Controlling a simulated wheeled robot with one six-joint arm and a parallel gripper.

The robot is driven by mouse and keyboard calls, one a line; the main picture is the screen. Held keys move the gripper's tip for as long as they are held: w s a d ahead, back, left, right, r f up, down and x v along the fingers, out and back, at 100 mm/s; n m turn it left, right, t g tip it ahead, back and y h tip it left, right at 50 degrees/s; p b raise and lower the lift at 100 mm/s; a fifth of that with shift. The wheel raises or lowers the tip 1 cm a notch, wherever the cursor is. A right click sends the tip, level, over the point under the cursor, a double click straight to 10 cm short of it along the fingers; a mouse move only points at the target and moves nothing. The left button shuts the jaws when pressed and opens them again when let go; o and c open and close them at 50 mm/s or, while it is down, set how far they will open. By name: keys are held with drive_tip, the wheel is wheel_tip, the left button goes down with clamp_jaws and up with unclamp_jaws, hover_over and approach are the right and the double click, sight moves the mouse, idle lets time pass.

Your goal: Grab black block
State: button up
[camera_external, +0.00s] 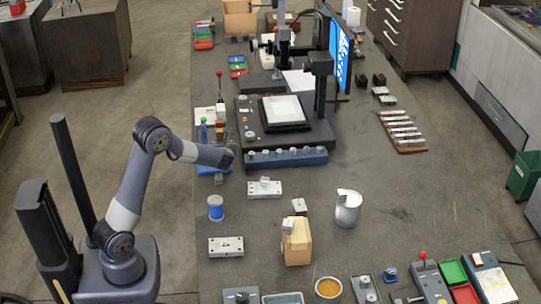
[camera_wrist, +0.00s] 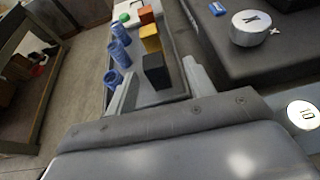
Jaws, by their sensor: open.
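The black block (camera_wrist: 156,71) stands in the wrist view at the near end of a short row, with a yellow block (camera_wrist: 150,38) and a red block (camera_wrist: 146,15) behind it. My gripper (camera_wrist: 160,76) is open, with one finger left of the black block and the other right of it. The block appears between or just beyond the fingertips; I cannot tell if they touch it. In the external view my gripper (camera_external: 229,159) is low over the left edge of the table, and I cannot make out the black block there.
Several blue cylinders (camera_wrist: 113,78) stand close left of the blocks. A metal plate (camera_external: 264,189) and a blue-white can (camera_external: 215,207) stand nearer on the table (camera_external: 385,205).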

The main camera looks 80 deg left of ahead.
sight(220, 140)
drive_tip(key=x, duration=0.2)
drive_tip(key=p+x, duration=0.1)
drive_tip(key=x, duration=0.2)
drive_tip(key=shift+s+a+r+p, duration=0.25)
drive_tip(key=shift+s+a+p, duration=0.1)
drive_tip(key=shift+a, duration=0.2)
drive_tip(key=shift+a+f, duration=0.2)
drive_tip(key=shift+a, duration=0.1)
drive_tip(key=shift+c, duration=0.5)
clamp_jaws()
